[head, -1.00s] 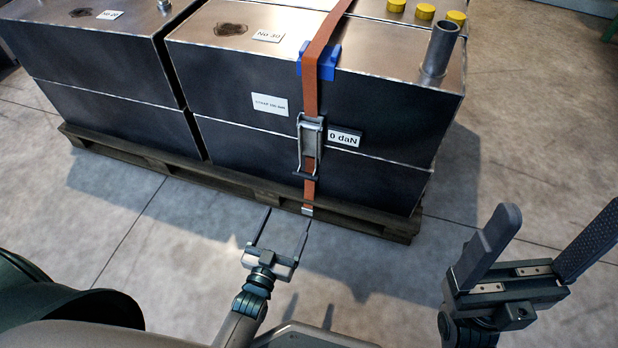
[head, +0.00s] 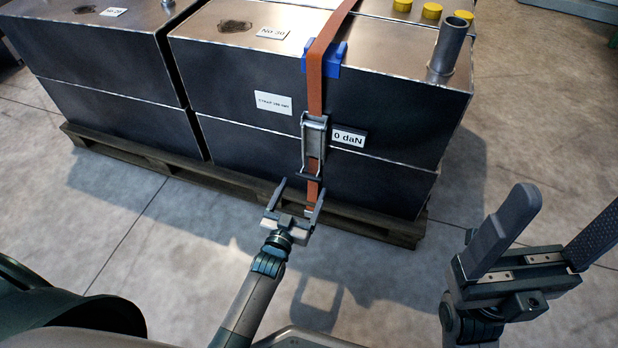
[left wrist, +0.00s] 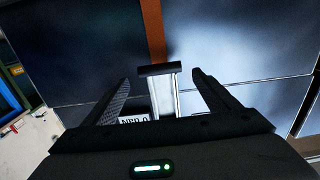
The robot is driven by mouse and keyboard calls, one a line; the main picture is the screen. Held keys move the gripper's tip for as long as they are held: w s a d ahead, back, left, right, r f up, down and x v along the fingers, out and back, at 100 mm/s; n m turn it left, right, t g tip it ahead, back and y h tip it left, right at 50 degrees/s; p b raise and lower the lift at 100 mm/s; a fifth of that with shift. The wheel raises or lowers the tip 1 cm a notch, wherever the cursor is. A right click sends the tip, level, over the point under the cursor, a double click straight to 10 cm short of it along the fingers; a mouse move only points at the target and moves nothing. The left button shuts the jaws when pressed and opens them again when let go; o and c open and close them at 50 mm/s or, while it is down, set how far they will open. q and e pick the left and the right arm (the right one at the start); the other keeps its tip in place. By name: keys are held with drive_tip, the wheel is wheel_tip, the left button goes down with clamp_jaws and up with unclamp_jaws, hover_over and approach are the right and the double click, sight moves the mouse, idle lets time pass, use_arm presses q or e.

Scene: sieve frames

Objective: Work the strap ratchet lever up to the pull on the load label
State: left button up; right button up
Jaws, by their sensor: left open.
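The orange strap (head: 315,100) runs down the front of the dark metal boxes. Its metal ratchet (head: 314,135) hangs with the dark lever bar (head: 309,177) at the bottom. A display (head: 348,138) beside it reads 0 daN. The load label (head: 273,103) is white, left of the strap; its print is too small to read surely. My left gripper (head: 300,186) is open, just in front of the lever bar. In the left wrist view the bar (left wrist: 159,69) appears between the fingertips; I cannot tell whether they touch it. My right gripper (head: 572,200) is open and empty, far right.
The boxes stand on a wooden pallet (head: 375,225). A blue edge protector (head: 335,62) sits under the strap at the top edge. A metal pipe (head: 447,48) and yellow caps (head: 432,11) stand on top. The floor in front of the pallet is clear.

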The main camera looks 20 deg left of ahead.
sight(308, 177)
use_arm(q)
drive_tip(key=w+b, duration=0.1)
drive_tip(key=w, duration=0.5)
drive_tip(key=shift+w+d+b, duration=0.1)
drive_tip(key=shift+w+b, duration=0.15)
drive_tip(key=shift+b, duration=0.05)
drive_tip(key=c, duration=1.5)
